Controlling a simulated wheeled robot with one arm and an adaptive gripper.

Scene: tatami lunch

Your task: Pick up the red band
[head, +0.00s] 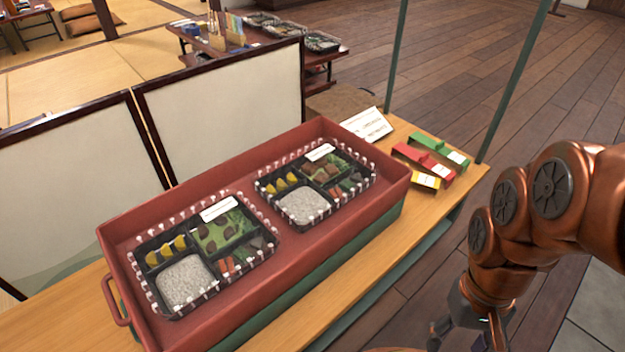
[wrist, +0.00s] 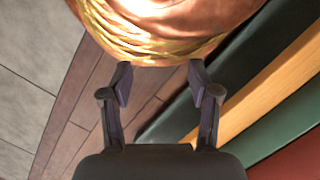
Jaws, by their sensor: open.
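The red band (head: 410,153) lies on the wooden counter at its right end in the head view, between a green band (head: 425,138) and a yellow band (head: 425,181). A pale label shows on it, and it lies close against its neighbours. My gripper (head: 467,340) is at the bottom right of the head view, partly cut off by the frame edge, off the counter's front side and well apart from the red band. In the wrist view my gripper (wrist: 160,82) is open, with nothing between its fingers. The red band is not visible in the wrist view.
A red tray (head: 112,240) with two filled bento boxes (head: 222,237) (head: 315,182) takes up much of the counter (head: 405,232). A green post (head: 512,85) rises at the counter's right end. Bare floor lies in front.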

